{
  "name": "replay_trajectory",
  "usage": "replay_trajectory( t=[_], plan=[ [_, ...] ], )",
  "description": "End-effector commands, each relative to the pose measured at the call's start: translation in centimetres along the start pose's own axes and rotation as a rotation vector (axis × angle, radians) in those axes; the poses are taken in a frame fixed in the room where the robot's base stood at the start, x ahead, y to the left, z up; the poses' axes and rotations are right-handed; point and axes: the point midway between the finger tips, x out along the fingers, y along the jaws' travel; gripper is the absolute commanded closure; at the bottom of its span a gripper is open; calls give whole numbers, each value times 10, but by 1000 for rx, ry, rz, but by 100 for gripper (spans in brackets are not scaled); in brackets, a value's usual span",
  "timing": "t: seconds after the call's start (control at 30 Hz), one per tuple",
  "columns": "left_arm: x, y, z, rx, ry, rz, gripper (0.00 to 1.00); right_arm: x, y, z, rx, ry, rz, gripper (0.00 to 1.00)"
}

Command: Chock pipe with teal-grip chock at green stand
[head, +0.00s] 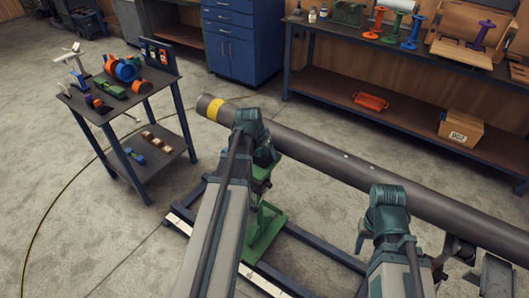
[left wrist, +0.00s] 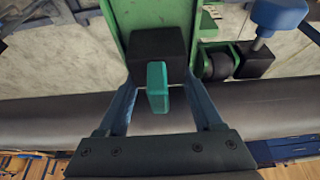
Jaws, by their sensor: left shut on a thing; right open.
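The dark grey pipe (head: 320,155), with a yellow band near its far end, runs diagonally across the head view. It also crosses the left wrist view (left wrist: 60,122). The green stand (head: 264,235) is under the pipe, partly behind my left arm; its green beam (left wrist: 125,15) shows in the left wrist view. My left gripper (left wrist: 160,72) is shut on the black chock (left wrist: 158,45) with the teal grip (left wrist: 157,88), at the green stand beside the pipe. Whether the chock touches the pipe is unclear. My right gripper (head: 362,240) is open, mostly hidden below its wrist, near the pipe.
A small cart (head: 150,85) with tools and coloured parts stands at left. A blue drawer cabinet (head: 242,40) and a workbench (head: 400,50) with flanged parts stand behind. Blue rails (head: 330,252) lie under the pipe. A roller and blue knob (left wrist: 280,15) are close to the chock.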

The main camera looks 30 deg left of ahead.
Motion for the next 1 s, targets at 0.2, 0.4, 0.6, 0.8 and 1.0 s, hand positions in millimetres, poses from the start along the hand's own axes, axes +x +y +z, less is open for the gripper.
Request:
replay_trajectory(
  t=[0.2, 0.4, 0.6, 0.8, 1.0],
  plan=[
    [2, 0, -4, 0, 0, 0, 100, 0, 0, 0, 0, 0, 0, 50],
    [4, 0, -8, 0, 0, 0, 100, 0, 0, 0, 0, 0, 0, 50],
    [5, 0, -11, -1, 0, 0, 100, 1, 0, 0, 0, 0, 0, 50],
    [7, 0, -15, -1, 0, 0, 100, 1, 0, 0, 0, 0, 0, 50],
    [7, 0, -15, -1, 0, 0, 8, 1, 0, 0, 0, 0, 0, 50]
  ],
)
